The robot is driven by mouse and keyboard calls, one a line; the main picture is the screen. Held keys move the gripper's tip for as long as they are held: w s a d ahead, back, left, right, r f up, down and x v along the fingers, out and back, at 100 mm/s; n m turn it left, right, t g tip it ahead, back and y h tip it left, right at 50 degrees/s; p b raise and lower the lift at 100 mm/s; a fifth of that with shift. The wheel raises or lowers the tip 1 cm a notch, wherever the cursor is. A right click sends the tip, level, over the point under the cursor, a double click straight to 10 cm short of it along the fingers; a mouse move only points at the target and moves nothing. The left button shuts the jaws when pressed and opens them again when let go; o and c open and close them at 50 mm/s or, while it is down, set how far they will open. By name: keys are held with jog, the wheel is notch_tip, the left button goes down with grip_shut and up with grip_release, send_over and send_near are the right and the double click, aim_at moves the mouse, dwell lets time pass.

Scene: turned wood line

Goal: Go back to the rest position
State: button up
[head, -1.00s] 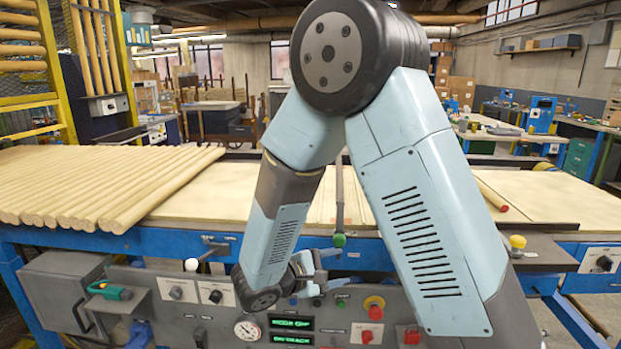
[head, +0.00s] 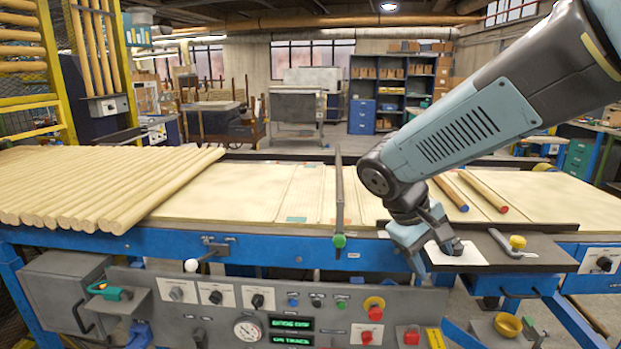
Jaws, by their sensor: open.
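My gripper (head: 438,254) is at the right of the middle in the head view, at the end of my bent arm. It points down and forward over the dark shelf at the front right of the machine, close to a white sheet (head: 470,254) on it. I see nothing between its fingers. Whether it touches the sheet or shelf cannot be told. My arm hides part of the bed behind it.
Wooden rods (head: 110,185) lie side by side on the left of the bed. Two rods with coloured ends (head: 482,191) lie on the right. The front panel (head: 200,320) carries knobs, a gauge and buttons.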

jog(key=s+d+r+m+t+y, duration=0.1)
jog(key=s+r+m+t+y, duration=0.3)
jog(key=s+r, duration=0.3)
jog(key=shift+s+r+m+t+y, duration=0.15)
jog(key=shift+r+m+t+y, duration=0.35)
jog(key=shift+y, duration=0.4)
dwell(0.6)
